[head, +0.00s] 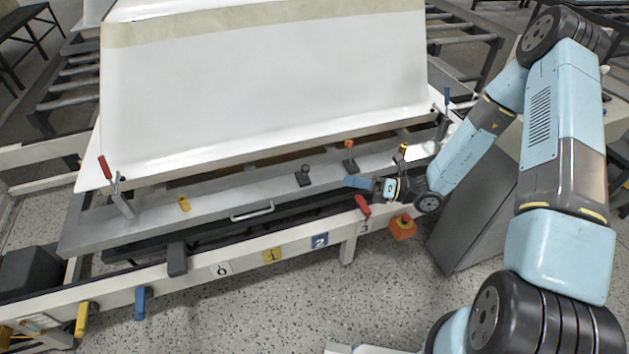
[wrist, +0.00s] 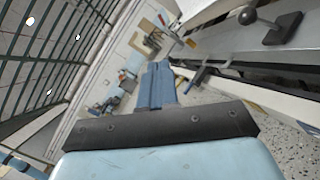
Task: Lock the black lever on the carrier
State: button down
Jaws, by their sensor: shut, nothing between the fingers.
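The black lever (head: 304,175), a ball-topped handle on a small dark base, sits on the grey metal carrier (head: 225,208) below the white bathtub shell. In the wrist view a dark ball-ended lever (wrist: 265,26) shows at the upper right on a light surface, apart from my fingers; it looks like the same lever, but I cannot be sure. My gripper (head: 351,181) is to the right of the black lever, its blue fingers pointing left, close over the carrier's front edge. In the wrist view my fingers (wrist: 158,78) are together and empty.
On the carrier are an orange-knobbed lever (head: 349,158), a yellow piece (head: 184,203), a red-handled clamp (head: 106,170) and a silver bar handle (head: 252,212). The front rail (head: 205,273) carries a black handle (head: 177,260), a blue handle (head: 141,303) and a red handle (head: 362,206). The white shell (head: 265,85) rises behind.

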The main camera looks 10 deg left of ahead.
notch_tip(320, 180, down, 13)
jog(key=a+m+t, duration=0.2)
jog(key=m+t, duration=0.7)
jog(key=m, duration=0.4)
jog(key=shift+a+t+h, duration=0.3)
jog(key=shift+a+h, duration=0.05)
jog(key=shift+h, duration=0.05)
jog(key=shift+w+a, duration=0.1)
send_near(304, 171)
jog(key=s+a, duration=0.1)
jog(key=a, duration=0.3)
jog(key=w, duration=0.1)
jog(key=w+a, duration=0.1)
jog(key=w, duration=0.1)
jog(key=shift+w+a+r, duration=0.1)
jog(key=shift+w+a, duration=0.1)
jog(key=shift+d, duration=0.1)
